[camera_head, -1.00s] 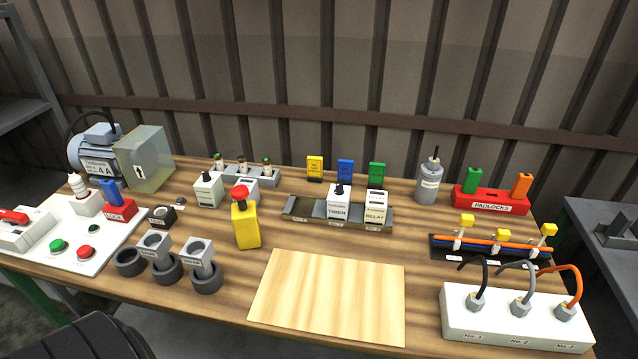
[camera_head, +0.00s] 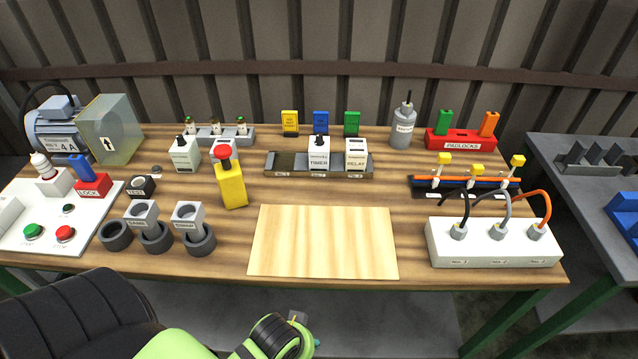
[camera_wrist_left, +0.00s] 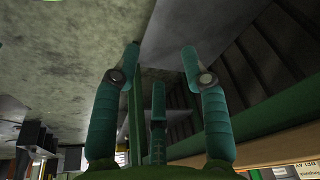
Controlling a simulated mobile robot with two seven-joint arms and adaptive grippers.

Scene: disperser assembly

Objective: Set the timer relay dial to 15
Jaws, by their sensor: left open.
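The timer relay (camera_head: 319,155) is a white block marked TIMER with a black dial knob on top. It stands upright in a grey rail (camera_head: 283,164) at the back middle of the table. Its dial scale is too small to read. A white RELAY block (camera_head: 356,153) sits beside it in the same rail. My right gripper is in neither view.
A bare wooden board (camera_head: 322,243) lies in front of the rail. A yellow device with a red button (camera_head: 232,186) stands to the rail's left front. A white socket block (camera_head: 492,243) and a cable rack (camera_head: 465,189) are at the right. Padlocks (camera_head: 460,139) stand behind.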

